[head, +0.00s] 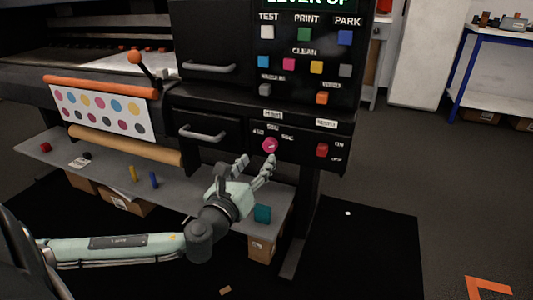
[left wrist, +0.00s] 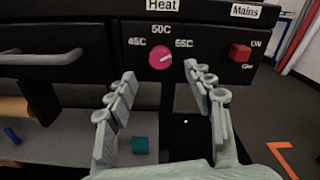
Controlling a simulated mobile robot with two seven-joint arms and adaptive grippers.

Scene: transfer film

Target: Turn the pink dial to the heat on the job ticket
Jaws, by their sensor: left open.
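The pink dial (head: 270,145) is on the black panel under the "Heat" label. In the left wrist view the dial (left wrist: 160,58) has 45C, 50C and 55C around it, and its white mark slants up and right towards 55C. My left gripper (head: 257,168) is open and empty, just in front of and below the dial. In the left wrist view its fingers (left wrist: 160,100) stand apart with the dial beyond them, not touching it. No readable job ticket shows; a small white card (head: 78,162) lies on the grey shelf, its text too small to read. My right gripper is out of view.
The red Mains switch (head: 322,150) is right of the dial. Coloured buttons (head: 303,65) are above. A drawer handle (head: 202,133) sticks out at left, and an orange-knobbed lever (head: 135,58) beyond it. A teal block (head: 262,214) is on the grey shelf (head: 110,175) below.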

